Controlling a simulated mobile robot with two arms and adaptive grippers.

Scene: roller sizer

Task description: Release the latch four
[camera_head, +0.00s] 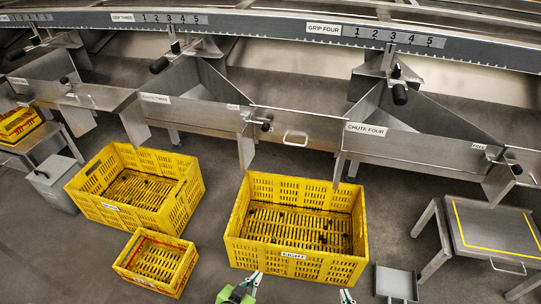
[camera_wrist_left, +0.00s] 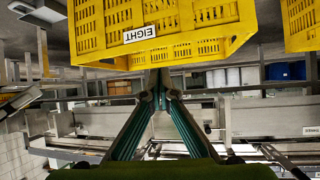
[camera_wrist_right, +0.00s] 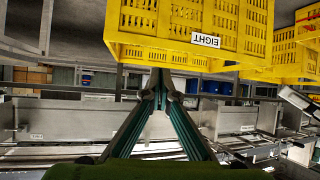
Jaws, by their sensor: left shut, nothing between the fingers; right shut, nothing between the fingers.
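The chute four front panel (camera_head: 420,150) stands at the right of the head view, with a CHUTE FOUR sign at its left end. A small latch with a dark knob (camera_head: 516,169) sits at its right end, near a small label too blurred to read. A black-handled lever (camera_head: 400,93) stands above the chute, under the GRIP FOUR scale (camera_head: 395,36). My left gripper (camera_head: 256,275) and right gripper (camera_head: 346,294) are low in the head view, far from these parts. Both are shut and empty; their closed fingers show in the left wrist view (camera_wrist_left: 160,78) and right wrist view (camera_wrist_right: 160,77).
A yellow crate (camera_head: 295,262) labelled EIGHT stands just ahead of my grippers. Another large crate (camera_head: 125,215) and a small one (camera_head: 150,280) stand left. A metal table (camera_head: 490,228) and a small grey platform (camera_head: 396,282) stand right. Similar chutes continue leftward.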

